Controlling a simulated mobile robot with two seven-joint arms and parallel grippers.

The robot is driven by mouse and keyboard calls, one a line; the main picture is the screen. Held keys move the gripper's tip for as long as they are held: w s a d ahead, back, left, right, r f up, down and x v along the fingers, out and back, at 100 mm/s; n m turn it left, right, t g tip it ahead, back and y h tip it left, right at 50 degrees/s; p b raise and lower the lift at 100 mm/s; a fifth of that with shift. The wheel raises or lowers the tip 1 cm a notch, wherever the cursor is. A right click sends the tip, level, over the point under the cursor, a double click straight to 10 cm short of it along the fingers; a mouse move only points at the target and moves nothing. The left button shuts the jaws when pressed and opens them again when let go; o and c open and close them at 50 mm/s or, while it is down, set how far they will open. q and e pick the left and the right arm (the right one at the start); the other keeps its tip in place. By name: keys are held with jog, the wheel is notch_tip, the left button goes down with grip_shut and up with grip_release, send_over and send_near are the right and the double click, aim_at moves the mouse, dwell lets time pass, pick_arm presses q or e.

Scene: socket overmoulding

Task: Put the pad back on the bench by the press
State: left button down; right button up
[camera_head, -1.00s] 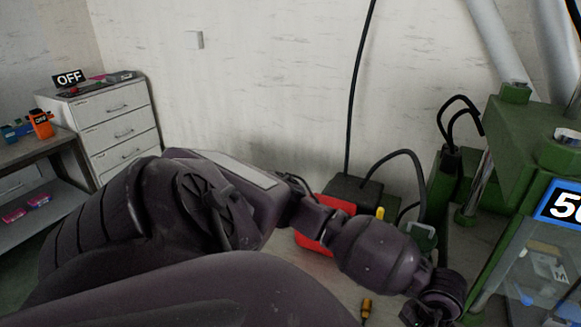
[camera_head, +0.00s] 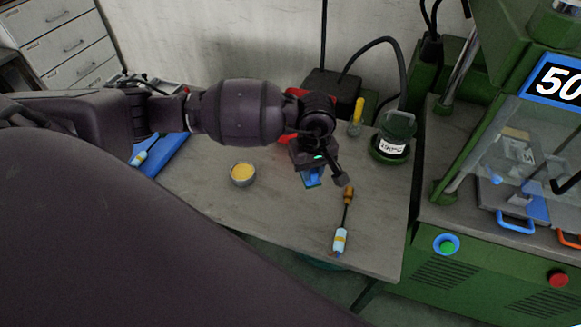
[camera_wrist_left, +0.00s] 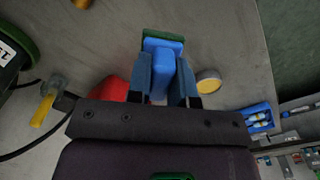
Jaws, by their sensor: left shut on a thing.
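The pad (camera_wrist_left: 158,62) is a blue block with a green face at its far end. In the left wrist view it sits between the two fingers of my left gripper (camera_wrist_left: 168,82), which is shut on it. In the head view my left gripper (camera_head: 312,165) points down over the grey bench (camera_head: 270,215), and only a small blue part of the pad (camera_head: 312,180) shows below it. I cannot tell whether the pad touches the bench. The green press (camera_head: 455,265) stands to the right of the bench. My right gripper is not in view.
A yellow-filled tin (camera_head: 243,175) is left of the gripper. An orange-handled tool (camera_head: 348,197) and a pale blue-banded piece (camera_head: 340,240) lie to the right and front. A green labelled jar (camera_head: 392,140) stands behind right. A blue tray (camera_head: 168,155) is at left.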

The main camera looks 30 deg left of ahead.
pick_arm(q)
jog(key=n, duration=0.2)
jog(key=w+r+n, duration=0.1)
jog(key=shift+a+r+n+b, duration=0.1)
jog(key=shift+a+n+b, duration=0.2)
jog(key=shift+n+b, duration=0.1)
jog(key=n, duration=0.1)
jog(key=r+n, duration=0.1)
jog(key=n, duration=0.1)
jog(key=shift+w+a+r+n+b, duration=0.15)
jog(key=shift+w+a+n+b, duration=0.15)
jog(key=shift+a, duration=0.1)
jog(key=w+a+r+n+b, duration=0.1)
jog(key=a+r+n+b, duration=0.15)
jog(key=n, duration=0.75)
jog(key=w+a+r+n+b, duration=0.15)
jog(key=r+n, duration=0.25)
jog(key=n, duration=0.7)
jog(key=b, duration=0.2)
send_over(295, 186)
notch_tip(295, 186, down, 13)
jog(key=shift+f, duration=0.7)
notch_tip(295, 186, down, 5)
jog(key=shift+f+b, duration=0.15)
jog(key=shift+b, duration=0.35)
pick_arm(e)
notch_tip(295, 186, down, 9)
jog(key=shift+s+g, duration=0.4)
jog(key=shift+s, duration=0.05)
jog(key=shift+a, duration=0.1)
